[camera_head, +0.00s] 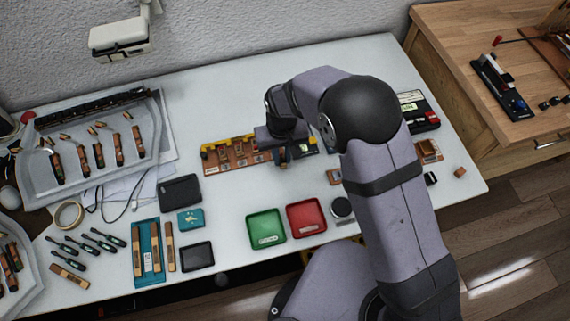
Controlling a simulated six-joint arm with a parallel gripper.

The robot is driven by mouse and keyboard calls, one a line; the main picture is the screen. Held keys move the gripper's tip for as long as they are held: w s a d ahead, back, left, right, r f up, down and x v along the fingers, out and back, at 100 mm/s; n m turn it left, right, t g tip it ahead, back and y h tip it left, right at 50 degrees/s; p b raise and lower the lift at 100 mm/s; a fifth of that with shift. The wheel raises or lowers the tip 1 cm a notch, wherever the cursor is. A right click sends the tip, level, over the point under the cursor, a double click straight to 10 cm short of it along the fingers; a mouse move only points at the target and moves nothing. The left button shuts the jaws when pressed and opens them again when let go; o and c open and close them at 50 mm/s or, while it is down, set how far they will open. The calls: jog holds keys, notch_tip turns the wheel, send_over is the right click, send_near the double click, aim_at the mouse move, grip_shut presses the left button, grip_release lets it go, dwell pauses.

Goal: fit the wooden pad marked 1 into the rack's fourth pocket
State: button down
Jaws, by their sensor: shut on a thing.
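The rack (213,167) is a long brown strip with a yellow back edge, lying across the middle of the white table. Several small dark and light pockets or pads show along it. My gripper (282,161) points down over the right part of the rack. It is shut on a small piece, taken to be the wooden pad, which is mostly hidden by the gripper. The number on it cannot be read. My gripper and wrist cover part of the rack's right half, and I cannot tell whether the piece touches a pocket.
A green tray (265,243) and a red tray (323,217) stand in front of the rack. A black tray (180,191) lies to the left, with screwdrivers and wooden strips nearby. A grey tray (85,172) holds hammer parts. Small brown blocks (429,150) lie right of my arm.

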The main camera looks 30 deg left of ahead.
jog(key=w+a, duration=0.1)
jog(key=a, duration=0.1)
jog(key=w+a+r, duration=0.1)
jog(key=w+a, duration=0.1)
jog(key=shift+w+a, duration=0.3)
jog(key=w+a+r, duration=0.1)
jog(key=a+r, duration=0.1)
jog(key=shift+w+a+r, duration=0.2)
jog(key=shift+w+r, duration=0.15)
jog(key=shift+s+d+r, duration=0.15)
jog(key=shift+d+r, duration=0.05)
jog(key=shift+r, duration=0.3)
jog(key=shift+f, duration=0.15)
jog(key=shift+f+b, duration=1.85)
jog(key=shift+f, duration=0.75)
jog(key=shift+f, duration=0.4)
dwell(0.3)
